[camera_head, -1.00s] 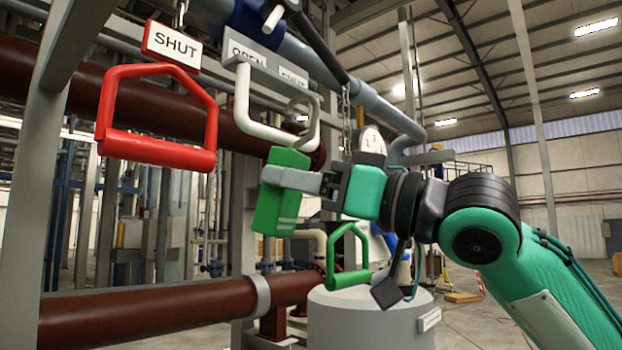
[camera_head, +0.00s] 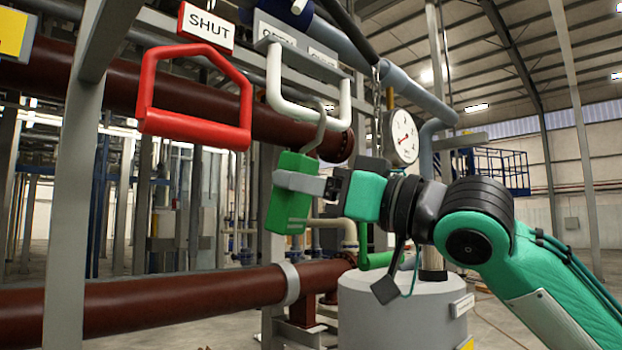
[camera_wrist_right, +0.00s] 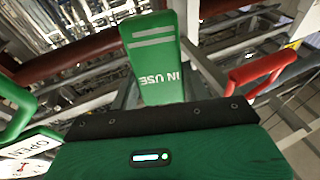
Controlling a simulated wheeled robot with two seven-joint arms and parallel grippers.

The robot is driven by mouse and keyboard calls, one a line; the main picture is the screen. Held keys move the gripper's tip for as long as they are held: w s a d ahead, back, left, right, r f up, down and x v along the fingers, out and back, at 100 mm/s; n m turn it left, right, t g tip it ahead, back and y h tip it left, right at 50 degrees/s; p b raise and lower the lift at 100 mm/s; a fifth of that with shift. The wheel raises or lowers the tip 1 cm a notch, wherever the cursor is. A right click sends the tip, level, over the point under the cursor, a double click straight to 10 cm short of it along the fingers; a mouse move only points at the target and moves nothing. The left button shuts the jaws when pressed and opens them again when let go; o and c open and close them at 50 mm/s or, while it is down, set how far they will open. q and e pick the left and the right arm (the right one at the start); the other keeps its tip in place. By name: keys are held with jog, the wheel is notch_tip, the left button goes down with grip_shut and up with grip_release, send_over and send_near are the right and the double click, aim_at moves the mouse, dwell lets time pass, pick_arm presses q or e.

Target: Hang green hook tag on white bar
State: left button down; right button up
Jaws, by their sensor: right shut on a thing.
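The green hook tag (camera_head: 287,207) hangs from my right gripper (camera_head: 303,184), which is shut on it. In the right wrist view the tag (camera_wrist_right: 155,65) reads "IN USE". Its grey hook (camera_head: 321,130) rises from the top and overlaps the right part of the white bar (camera_head: 293,109). I cannot tell whether the hook is around the bar or only in front of it. The white bar is a U-shaped handle below an OPEN sign (camera_head: 275,32). The tag's body is below the bar and slightly tilted. My left gripper is not in view.
A red handle (camera_head: 193,127) under a SHUT sign (camera_head: 206,27) is left of the white bar. A round gauge (camera_head: 403,137) is to the right. A green handle (camera_head: 377,260) is partly behind my right arm. A brown pipe (camera_head: 180,307) runs low across the left.

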jog(key=shift+f, duration=0.1)
dwell(0.3)
jog(key=o, duration=1.1)
